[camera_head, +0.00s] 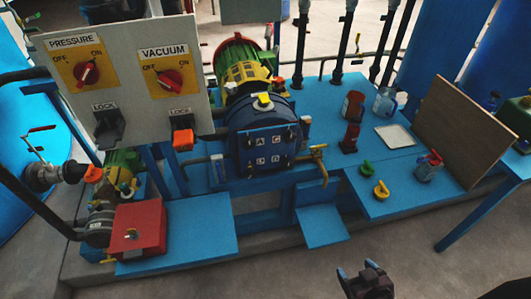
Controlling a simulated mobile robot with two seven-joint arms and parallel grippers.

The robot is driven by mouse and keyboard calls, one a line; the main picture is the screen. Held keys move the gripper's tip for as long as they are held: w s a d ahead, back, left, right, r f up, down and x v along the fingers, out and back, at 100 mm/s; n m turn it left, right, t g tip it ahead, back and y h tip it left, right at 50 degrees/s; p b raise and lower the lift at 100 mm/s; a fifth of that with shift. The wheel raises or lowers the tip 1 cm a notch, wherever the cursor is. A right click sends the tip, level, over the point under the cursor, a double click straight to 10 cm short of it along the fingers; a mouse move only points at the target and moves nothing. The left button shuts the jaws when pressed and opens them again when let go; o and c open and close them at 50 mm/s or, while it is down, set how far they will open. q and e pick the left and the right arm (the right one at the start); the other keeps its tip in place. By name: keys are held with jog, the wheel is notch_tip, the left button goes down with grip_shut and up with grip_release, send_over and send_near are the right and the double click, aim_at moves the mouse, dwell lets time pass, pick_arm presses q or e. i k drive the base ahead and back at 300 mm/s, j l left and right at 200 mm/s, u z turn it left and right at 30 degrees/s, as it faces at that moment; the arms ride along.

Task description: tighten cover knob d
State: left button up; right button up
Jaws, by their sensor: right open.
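The dark blue autoclave (240,150) stands at the middle of the blue bench, with its square front cover shut or nearly so. Small pale letter labels show on the cover, and the lower right one, which looks like D (276,160), marks the area of cover knob d. The knobs are dark and too small for me to tell how far they are turned. My right gripper (366,279) is open and empty, low in the picture over the floor, in front of the bench and well apart from the cover. My left gripper is out of view.
A control panel (130,55) with pressure and vacuum switches stands left of the autoclave. A yellow-handled valve pipe (319,158) juts out right of the cover. Green (366,168) and yellow (381,190) pieces lie on the bench. Floor in front is clear.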

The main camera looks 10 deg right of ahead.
aim_at(251, 171)
jog(key=k+l+u, duration=0.15)
jog(key=u, duration=0.2)
jog(key=k+l+u, duration=0.1)
jog(key=u, duration=0.3)
jog(key=k+u, duration=0.35)
jog(key=i, duration=0.05)
